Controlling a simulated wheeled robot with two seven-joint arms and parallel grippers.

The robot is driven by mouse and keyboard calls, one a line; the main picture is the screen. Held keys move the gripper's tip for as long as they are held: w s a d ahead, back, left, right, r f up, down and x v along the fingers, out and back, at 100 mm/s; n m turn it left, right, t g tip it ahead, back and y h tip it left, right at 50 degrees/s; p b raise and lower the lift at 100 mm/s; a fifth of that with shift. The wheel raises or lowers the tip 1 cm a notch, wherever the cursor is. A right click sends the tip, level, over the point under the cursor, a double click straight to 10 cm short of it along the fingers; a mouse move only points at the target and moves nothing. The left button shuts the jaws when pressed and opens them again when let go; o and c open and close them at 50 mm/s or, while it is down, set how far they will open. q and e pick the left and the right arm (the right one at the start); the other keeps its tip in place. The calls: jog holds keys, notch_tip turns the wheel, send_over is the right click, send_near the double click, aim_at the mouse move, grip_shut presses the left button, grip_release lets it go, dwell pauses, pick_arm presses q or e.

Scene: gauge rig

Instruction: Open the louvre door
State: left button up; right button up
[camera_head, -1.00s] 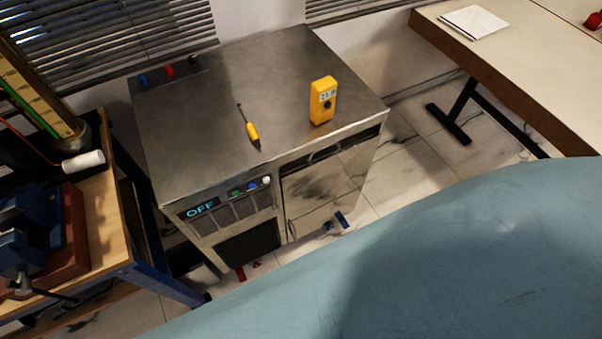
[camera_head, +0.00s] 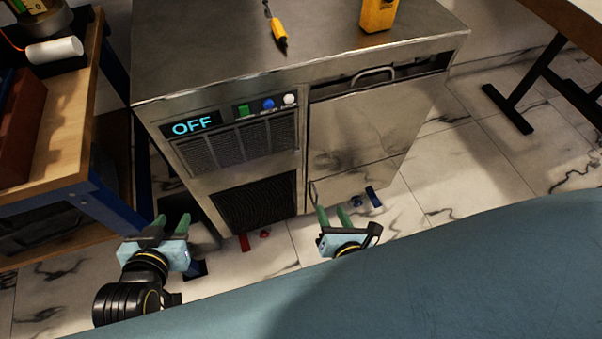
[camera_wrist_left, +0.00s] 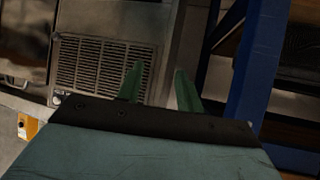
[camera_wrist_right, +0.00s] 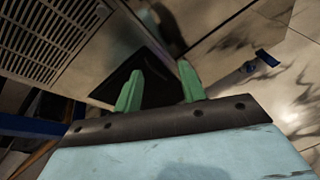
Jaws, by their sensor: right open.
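The louvre door appears to be the slatted metal panel (camera_head: 240,148) on the left front of the steel machine, below its OFF display (camera_head: 193,124). It looks shut and flush. Slats also show in the left wrist view (camera_wrist_left: 105,70) and the right wrist view (camera_wrist_right: 50,35). My left gripper (camera_head: 172,221) is low in front of the machine's left corner, open and empty. My right gripper (camera_head: 332,214) is open and empty, low in front of the machine, right of the dark lower grille (camera_head: 256,194). Neither gripper appears to touch the machine.
A plain steel door (camera_head: 360,130) with a handle is on the machine's right. A wooden bench (camera_head: 60,140) with blue legs stands close on the left. Small red and blue pieces lie on the floor.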

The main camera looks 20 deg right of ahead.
aim_at(298, 153)
jog(key=w+a+r+n+t+y+b, duration=0.1)
jog(key=w+a+r+n+t+b, duration=0.1)
jog(key=a+r+n+t+b, duration=0.3)
jog(key=shift+n+g, duration=0.3)
jog(key=shift+g, duration=0.2)
jog(key=w, duration=0.3)
jog(key=w+d, duration=0.1)
jog(key=w, duration=0.3)
jog(key=w+b, duration=0.1)
jog(key=w, duration=0.3)
jog(key=shift+w+d+r, duration=0.2)
jog(key=shift+w+r, duration=0.05)
jog(key=shift+r, duration=0.1)
pick_arm(q)
notch_tip(298, 153, up, 14)
jog(key=d+t+h, duration=0.2)
jog(key=t, duration=0.5)
jog(key=shift+w+r, duration=0.2)
pick_arm(e)
jog(key=shift+w, duration=0.75)
jog(key=shift+c, duration=0.2)
grip_shut()
